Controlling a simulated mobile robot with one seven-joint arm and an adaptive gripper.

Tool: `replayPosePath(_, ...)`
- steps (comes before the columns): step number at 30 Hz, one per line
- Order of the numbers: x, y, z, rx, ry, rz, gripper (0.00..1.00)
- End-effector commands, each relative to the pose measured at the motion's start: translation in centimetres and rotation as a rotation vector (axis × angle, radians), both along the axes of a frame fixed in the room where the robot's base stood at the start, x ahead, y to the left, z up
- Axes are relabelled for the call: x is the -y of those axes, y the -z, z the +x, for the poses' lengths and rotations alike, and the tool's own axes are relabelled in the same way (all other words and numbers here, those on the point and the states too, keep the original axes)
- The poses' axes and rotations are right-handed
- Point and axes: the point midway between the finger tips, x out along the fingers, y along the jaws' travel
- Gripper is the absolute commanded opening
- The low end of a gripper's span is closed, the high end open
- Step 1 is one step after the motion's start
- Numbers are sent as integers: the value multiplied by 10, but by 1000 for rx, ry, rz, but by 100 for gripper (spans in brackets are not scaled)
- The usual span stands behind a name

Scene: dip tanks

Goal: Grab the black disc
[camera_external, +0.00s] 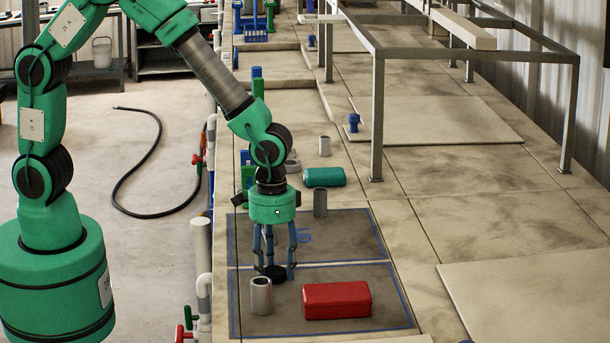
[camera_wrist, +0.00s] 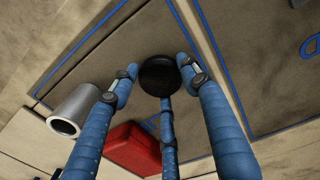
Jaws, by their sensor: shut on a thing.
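The black disc (camera_external: 274,273) is low over or on the grey mat with blue borders, between my gripper's blue fingers. My gripper (camera_external: 273,268) points straight down with its fingers around the disc. In the wrist view the disc (camera_wrist: 160,75) sits between the fingertips of my gripper (camera_wrist: 162,82), which is shut on it. Whether the disc touches the mat is hard to tell.
A grey metal cylinder (camera_external: 261,296) stands just in front of the disc, and a red box (camera_external: 337,300) lies to its right. Another grey cylinder (camera_external: 320,202) and a teal cylinder (camera_external: 324,177) are behind. A metal frame (camera_external: 377,120) stands farther back.

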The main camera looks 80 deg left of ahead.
Motion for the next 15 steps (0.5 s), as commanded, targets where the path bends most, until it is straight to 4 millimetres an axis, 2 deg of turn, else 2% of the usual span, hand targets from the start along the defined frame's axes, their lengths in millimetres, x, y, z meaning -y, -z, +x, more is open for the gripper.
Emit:
replayPosePath(7,0,-30,1,3,0,-1,19)
replayPosePath(15,-11,-33,-40,2,0,-1,19)
